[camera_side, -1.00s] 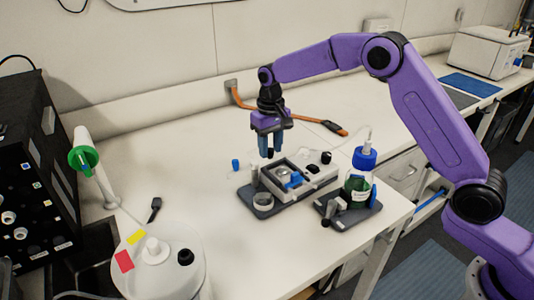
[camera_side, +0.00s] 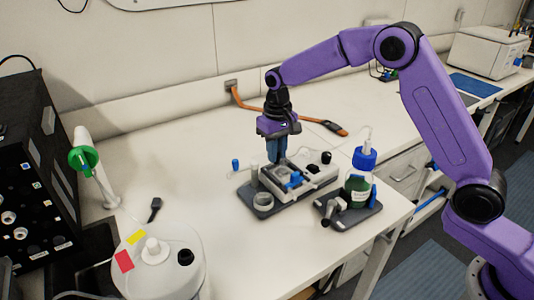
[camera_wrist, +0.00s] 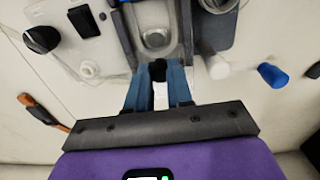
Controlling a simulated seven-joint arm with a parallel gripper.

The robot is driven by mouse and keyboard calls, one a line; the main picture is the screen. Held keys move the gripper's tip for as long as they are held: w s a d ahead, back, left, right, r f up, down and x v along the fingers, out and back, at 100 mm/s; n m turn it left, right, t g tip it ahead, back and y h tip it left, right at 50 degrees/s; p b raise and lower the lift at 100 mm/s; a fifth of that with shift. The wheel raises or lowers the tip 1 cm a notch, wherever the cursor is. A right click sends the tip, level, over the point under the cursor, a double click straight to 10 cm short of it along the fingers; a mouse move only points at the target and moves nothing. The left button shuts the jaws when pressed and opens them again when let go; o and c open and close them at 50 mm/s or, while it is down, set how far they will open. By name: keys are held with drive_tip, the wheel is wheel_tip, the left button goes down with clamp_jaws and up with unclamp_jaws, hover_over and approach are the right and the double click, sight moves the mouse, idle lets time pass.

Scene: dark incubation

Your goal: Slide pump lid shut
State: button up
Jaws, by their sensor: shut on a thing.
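The pump (camera_side: 318,178) is a pale grey box on a dark base plate, with a blue part (camera_side: 294,180) on its near side. In the wrist view its open bay (camera_wrist: 155,18) shows a rounded metallic part (camera_wrist: 155,38). My gripper (camera_side: 276,160) points down at the pump's far left end. In the wrist view its blue fingers are closed on a small black knob (camera_wrist: 158,70) at the edge of the bay. I take this knob to be the lid's handle; the lid itself is hard to make out behind the fingers.
A blue-capped bottle with green liquid (camera_side: 357,188) stands on a dark plate to the right. The table left of the pump is mostly clear.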

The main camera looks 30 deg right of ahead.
drive_tip(key=shift+s, duration=0.5)
drive_tip(key=shift+s+d, duration=0.1)
drive_tip(key=shift+s, duration=1.85)
drive_tip(key=o, duration=0.6)
drive_tip(key=shift+w, duration=3.05)
